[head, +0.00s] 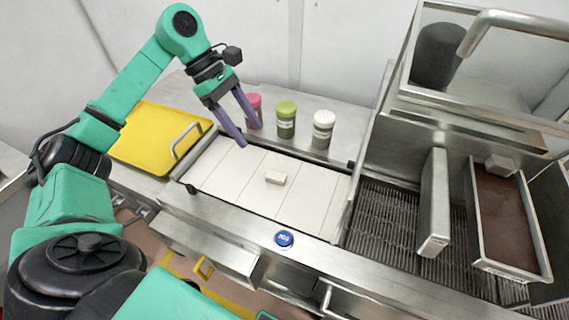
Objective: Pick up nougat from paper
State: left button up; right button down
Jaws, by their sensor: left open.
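The nougat (276,177) is a small cream-coloured block lying on white paper (225,172), near the middle of the paper-covered strip in the head view. My left gripper (250,130) has two long purple fingers and is open and empty. It hangs above the back edge of the paper, up and to the left of the nougat and apart from it. My right gripper does not show.
Pink, green and white jars (286,119) stand behind the paper. A yellow tray (146,136) with a metal handle is at left. At right are a wire grate (384,216) and a brown-filled tank (505,218). A blue button (284,239) sits on the front edge.

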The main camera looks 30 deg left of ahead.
pick_arm(q)
jog(key=p, duration=0.2)
send_near(276, 175)
jog(key=shift+s+d+f, duration=0.25)
jog(key=shift+d+f, duration=0.3)
jog(key=shift+f, duration=0.25)
jog(key=x, duration=0.1)
jog(key=p+x, duration=0.2)
jog(key=shift+w+d+f, duration=0.3)
jog(key=shift+p+x, duration=0.3)
jog(key=shift+x, duration=0.9)
jog(key=shift+s+f, duration=0.1)
jog(key=shift+f, duration=0.15)
jog(key=c, duration=0.3)
grip_shut()
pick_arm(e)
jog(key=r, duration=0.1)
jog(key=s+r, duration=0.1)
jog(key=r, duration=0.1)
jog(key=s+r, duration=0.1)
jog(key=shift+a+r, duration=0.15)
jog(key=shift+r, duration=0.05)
